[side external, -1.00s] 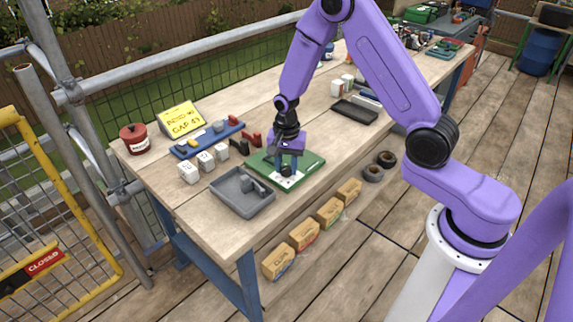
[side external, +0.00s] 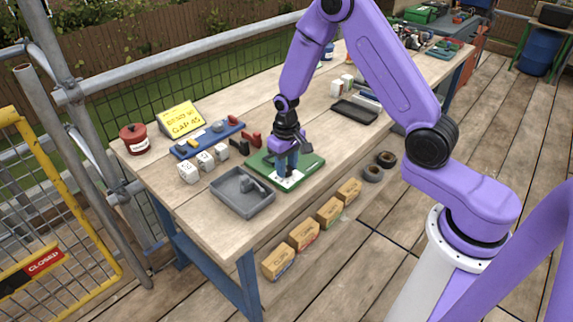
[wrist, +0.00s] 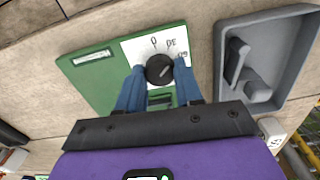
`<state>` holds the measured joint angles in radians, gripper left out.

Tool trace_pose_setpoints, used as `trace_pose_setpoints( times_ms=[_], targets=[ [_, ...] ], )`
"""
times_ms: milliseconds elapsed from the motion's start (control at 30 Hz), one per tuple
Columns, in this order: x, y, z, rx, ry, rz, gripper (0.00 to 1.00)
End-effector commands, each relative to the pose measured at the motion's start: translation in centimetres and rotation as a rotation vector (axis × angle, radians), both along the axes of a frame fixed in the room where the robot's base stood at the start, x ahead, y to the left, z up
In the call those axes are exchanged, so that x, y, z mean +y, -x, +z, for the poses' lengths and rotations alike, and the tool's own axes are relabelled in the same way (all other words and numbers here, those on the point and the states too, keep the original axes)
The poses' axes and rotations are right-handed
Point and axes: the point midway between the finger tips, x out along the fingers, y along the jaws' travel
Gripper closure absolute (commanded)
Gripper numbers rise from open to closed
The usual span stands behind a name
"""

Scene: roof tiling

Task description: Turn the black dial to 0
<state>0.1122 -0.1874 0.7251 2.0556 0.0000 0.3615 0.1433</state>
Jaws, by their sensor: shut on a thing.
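The black dial (wrist: 159,69) sits on a white scale plate (wrist: 137,48) on a green board (wrist: 88,82); the board also shows in the side view (side external: 309,163). The scale reads 0, 30 and 60, upside down in the wrist view. A pale line on the dial slants to the upper right, towards the 30 and 60 side, away from the 0; its exact reading is unclear. My gripper (wrist: 159,76) has its blue fingers on either side of the dial, shut on it. In the side view my gripper (side external: 287,174) largely hides the dial.
A grey tray (side external: 242,209) with a grey part inside lies close beside the board. Several pale blocks (side external: 205,161), a blue rack (side external: 208,139), a red pot (side external: 134,139) and a yellow sign (side external: 181,119) stand behind. A black tray (side external: 355,112) lies farther along the bench.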

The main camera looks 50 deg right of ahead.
Motion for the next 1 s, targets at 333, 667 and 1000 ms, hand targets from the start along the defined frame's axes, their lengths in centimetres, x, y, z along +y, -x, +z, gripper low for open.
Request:
trace_pose_setpoints(
  times_ms=[333, 667, 1000],
  targets=[
    [-0.04, -0.11, 0.07, -0.003, 0.000, 0.330, 0.95],
    [0.00, -0.13, 0.08, -0.004, 0.001, 0.620, 0.95],
    [-0.03, -0.16, 0.09, -0.005, 0.001, 0.809, 0.95]
  ],
)
